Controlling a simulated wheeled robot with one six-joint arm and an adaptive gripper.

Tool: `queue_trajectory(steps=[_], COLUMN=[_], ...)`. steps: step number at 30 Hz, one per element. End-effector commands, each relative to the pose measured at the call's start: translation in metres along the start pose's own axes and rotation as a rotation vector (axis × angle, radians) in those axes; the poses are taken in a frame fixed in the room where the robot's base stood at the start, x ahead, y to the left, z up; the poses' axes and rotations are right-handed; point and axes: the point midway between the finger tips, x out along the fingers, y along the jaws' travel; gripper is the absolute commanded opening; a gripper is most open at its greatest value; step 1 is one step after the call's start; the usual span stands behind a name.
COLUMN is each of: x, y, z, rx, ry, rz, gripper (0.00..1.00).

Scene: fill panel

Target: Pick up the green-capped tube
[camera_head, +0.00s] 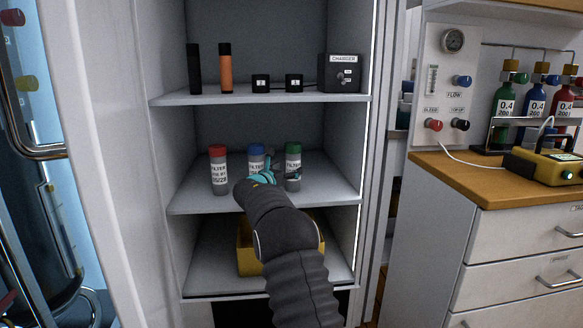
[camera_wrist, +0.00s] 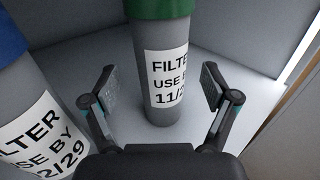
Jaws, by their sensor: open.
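The green-capped tube (camera_head: 292,168) stands upright on the middle shelf, at the right of a row of three. It is grey with a white filter label. In the wrist view the green-capped tube (camera_wrist: 163,50) stands ahead, between the two open fingers of my gripper (camera_wrist: 155,92); neither finger visibly touches it. In the head view my gripper (camera_head: 268,174) reaches in at the shelf, partly hidden by my arm and in front of the blue-capped tube (camera_head: 256,157). That tube also shows at the left in the wrist view (camera_wrist: 22,100).
A red-capped tube (camera_head: 218,170) stands at the left of the row. The middle shelf (camera_head: 190,200) has side walls close to the right. A yellow bin (camera_head: 244,245) sits below. The upper shelf (camera_head: 200,98) holds a charger box (camera_head: 340,76) and small items.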

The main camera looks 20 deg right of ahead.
Motion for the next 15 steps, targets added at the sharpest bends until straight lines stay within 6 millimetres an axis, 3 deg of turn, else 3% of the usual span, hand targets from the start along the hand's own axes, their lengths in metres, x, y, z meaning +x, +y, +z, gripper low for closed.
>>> queue_trajectory(steps=[6, 15], x=[0.029, 0.036], y=[0.0, 0.0], z=[0.002, 0.001], rx=[0.0, 0.0], ry=[0.001, 0.001], rz=[0.0, 0.001], gripper=[0.86, 0.86])
